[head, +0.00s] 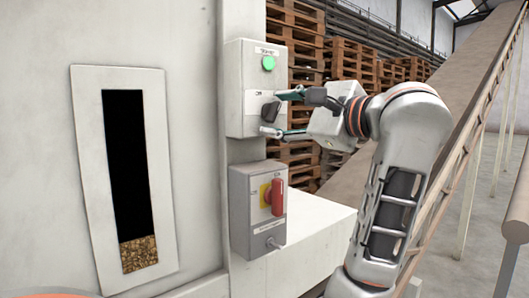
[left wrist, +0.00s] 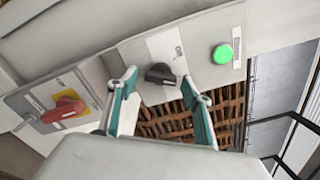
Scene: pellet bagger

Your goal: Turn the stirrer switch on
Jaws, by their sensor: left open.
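The upper grey switch box (head: 240,95) is fixed to the machine's edge. It carries a black rotary knob (head: 270,111) on a pale plate, with a green lamp (head: 268,63) above it. The small labels are too blurred to read surely. My left gripper (head: 279,114) is open, its fingers above and below the knob. In the left wrist view the black knob (left wrist: 160,73) shows between and just beyond the open fingertips (left wrist: 160,82); I cannot tell whether they touch it. The green lamp (left wrist: 222,54) looks bright there. My right gripper is not in view.
A lower grey box (head: 241,218) with a red handle (head: 277,197) on a yellow plate sits just below. A tall sight window (head: 125,170) shows pellets at its bottom. Wooden pallets (head: 345,60) and a sloping conveyor (head: 450,110) stand behind my arm.

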